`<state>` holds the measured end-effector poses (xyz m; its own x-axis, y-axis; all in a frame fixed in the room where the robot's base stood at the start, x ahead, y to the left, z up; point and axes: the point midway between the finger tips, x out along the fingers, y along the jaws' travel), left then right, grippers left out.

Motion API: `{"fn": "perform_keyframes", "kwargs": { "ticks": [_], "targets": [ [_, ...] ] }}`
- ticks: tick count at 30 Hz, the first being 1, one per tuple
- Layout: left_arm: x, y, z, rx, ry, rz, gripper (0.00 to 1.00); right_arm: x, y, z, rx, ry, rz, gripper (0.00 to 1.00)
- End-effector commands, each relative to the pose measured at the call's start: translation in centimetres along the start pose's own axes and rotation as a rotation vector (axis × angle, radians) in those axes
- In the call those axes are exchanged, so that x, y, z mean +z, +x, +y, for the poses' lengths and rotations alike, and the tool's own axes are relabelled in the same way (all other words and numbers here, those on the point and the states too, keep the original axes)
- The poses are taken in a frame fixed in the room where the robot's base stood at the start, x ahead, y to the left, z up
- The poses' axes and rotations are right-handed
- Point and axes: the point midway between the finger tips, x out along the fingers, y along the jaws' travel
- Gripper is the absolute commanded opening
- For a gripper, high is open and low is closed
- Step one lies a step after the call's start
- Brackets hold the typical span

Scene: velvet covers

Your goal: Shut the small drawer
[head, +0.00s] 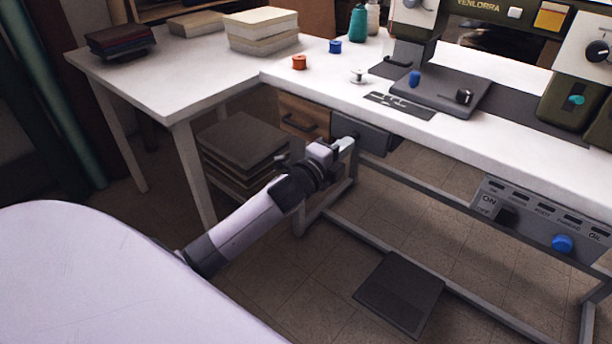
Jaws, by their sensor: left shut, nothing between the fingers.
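A small grey drawer (376,139) hangs under the front edge of the sewing table and appears to stick out a little. A wooden drawer front (293,108) with a dark bar handle shows just left of it, under the same tabletop. My left gripper (347,143) is shut and empty. Its fingertips are at the left end of the grey drawer's front; I cannot tell whether they touch it. The gripper overlaps part of the drawer front in the picture. My right gripper is not in view.
The white sewing table (330,82) carries thread spools and a sewing machine. Its metal frame runs below, with a control panel (545,220) at right and a foot pedal (399,292) on the floor. A dark-topped stack (241,140) stands beneath the left table.

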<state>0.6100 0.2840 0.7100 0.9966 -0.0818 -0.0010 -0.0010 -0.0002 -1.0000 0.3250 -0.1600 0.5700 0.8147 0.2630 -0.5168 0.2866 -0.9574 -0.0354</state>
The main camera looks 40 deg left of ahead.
Motion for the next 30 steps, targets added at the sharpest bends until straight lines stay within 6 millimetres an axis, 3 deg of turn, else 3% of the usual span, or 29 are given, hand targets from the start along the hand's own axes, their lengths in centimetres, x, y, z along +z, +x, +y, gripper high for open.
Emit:
{"fn": "perform_keyframes", "kwargs": {
  "ticks": [12,30],
  "targets": [
    [0.3,-0.1,-0.6,-0.008,0.001,-0.007,0.00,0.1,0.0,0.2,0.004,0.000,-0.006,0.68],
    [0.1,-7.1,-0.3,-0.005,0.001,-0.003,0.00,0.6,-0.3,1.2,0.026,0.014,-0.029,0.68]
  ]
}}
